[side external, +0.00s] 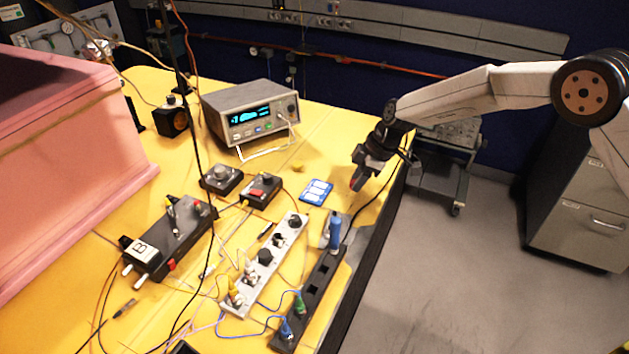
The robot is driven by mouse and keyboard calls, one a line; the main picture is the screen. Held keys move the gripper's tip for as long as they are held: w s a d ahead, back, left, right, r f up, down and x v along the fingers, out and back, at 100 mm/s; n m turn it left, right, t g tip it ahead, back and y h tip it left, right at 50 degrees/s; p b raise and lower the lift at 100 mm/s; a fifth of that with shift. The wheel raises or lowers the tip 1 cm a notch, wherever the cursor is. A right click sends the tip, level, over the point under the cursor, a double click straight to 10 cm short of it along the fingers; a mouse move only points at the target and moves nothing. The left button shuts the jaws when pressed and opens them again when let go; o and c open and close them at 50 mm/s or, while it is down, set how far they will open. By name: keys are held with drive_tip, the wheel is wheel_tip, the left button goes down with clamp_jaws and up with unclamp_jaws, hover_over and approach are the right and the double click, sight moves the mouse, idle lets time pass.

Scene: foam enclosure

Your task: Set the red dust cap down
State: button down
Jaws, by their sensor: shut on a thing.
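My gripper (358,181) hangs over the right part of the yellow table, pointing down, near the table's right edge. It is shut on a small red thing, the red dust cap (356,184), of which only a little shows between the dark fingers. The cap's shape and its exact height above the table are hard to tell at this size. The gripper is to the right of a blue-and-white card (317,192) and behind the blue upright plug (335,231) on the black socket strip (316,287).
A grey strip with black knobs (265,262) lies left of the black strip. Two small control boxes (240,184), a bench instrument (252,113) and a black box with a "B" label (170,240) stand further left. Loose cables cross the front. A pink foam block (75,165) fills the left.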

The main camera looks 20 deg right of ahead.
drive_tip(key=shift+f, duration=0.8)
drive_tip(key=shift+f, duration=0.15)
drive_tip(key=shift+c, duration=2)
unclamp_jaws()
drive_tip(key=shift+r, duration=0.2)
drive_tip(key=v, duration=1.2)
drive_tip(key=shift+s+d, duration=0.15)
